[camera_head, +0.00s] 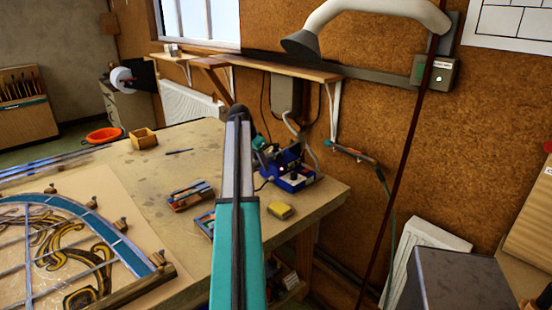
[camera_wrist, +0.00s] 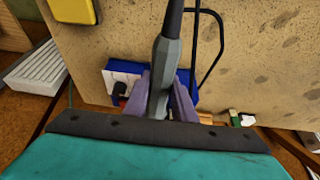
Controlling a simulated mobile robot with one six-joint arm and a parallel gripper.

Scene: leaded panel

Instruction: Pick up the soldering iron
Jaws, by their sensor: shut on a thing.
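The soldering iron (camera_wrist: 166,55) has a grey-green handle that narrows to a dark upper end in the wrist view. My gripper (camera_wrist: 162,92) is shut on its handle, with one purple-grey finger on each side. The blue soldering station (camera_wrist: 109,84) lies beyond the fingers, partly hidden by them and the iron. In the head view the blue station (camera_head: 291,180) stands at the bench's back right corner. I cannot make out the iron clearly in that view.
A yellow sponge (camera_head: 279,210) lies in front of the station. Tool trays (camera_head: 190,195) lie left of my arm, and a leaded panel (camera_head: 70,250) fills the bench's left part. The right bench edge is close.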

